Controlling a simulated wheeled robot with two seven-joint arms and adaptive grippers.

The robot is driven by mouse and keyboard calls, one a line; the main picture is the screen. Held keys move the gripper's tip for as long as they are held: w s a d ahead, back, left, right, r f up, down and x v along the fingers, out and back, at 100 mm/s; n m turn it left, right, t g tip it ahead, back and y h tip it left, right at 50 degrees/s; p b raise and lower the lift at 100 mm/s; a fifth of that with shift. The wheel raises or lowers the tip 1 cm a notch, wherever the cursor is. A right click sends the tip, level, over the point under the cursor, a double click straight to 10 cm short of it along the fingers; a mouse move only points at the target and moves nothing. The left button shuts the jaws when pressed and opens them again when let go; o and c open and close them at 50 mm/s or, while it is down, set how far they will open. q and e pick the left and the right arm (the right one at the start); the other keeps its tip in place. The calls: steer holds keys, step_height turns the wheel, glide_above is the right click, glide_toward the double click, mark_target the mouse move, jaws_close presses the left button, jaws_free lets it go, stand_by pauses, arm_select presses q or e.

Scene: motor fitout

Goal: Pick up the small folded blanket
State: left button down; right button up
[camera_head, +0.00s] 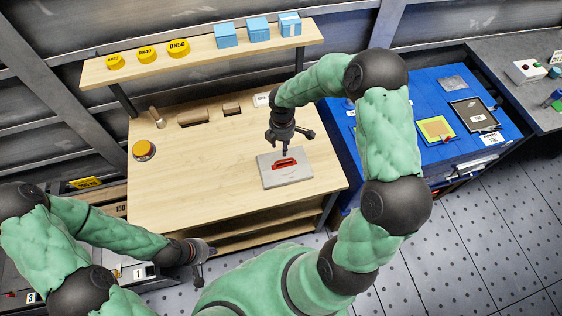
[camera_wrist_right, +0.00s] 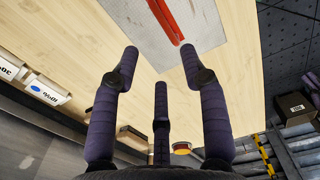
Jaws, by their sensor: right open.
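A flat grey rectangle (camera_head: 288,180), which looks like the small folded blanket, lies on the wooden bench near its front right. A red strip (camera_head: 286,163) lies on top of it. In the right wrist view the grey rectangle (camera_wrist_right: 205,28) and its red strip (camera_wrist_right: 168,18) show at the top, beyond the fingertips. My right gripper (camera_head: 297,146) is above the back edge of the rectangle, its fingers spread and empty; the fingers also show in the right wrist view (camera_wrist_right: 160,68). My left gripper (camera_head: 201,268) hangs low in front of the bench, away from the rectangle; its opening is unclear.
The wooden bench (camera_head: 205,185) is mostly clear left of the rectangle. An orange-topped round item (camera_head: 144,149) stands at its left. A raised shelf (camera_head: 205,56) at the back holds yellow discs and blue packs. A blue worktop (camera_head: 400,160) with trays adjoins at right.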

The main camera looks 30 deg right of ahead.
mark_target(283, 164)
steer(key=f, duration=0.3)
steer(key=shift+s+f, duration=0.3)
steer(key=shift+f, duration=0.1)
steer(key=shift+w+f+b, duration=0.15)
steer(key=shift+f+b, duration=0.15)
steer(key=shift+f, duration=0.5)
steer(key=f, duration=0.4)
steer(key=shift+s+d+f+b, duration=0.15)
steer(key=shift+s+d+b, duration=0.1)
steer(key=shift+b, duration=0.1)
steer(key=shift+a, duration=0.1)
jaws_close()
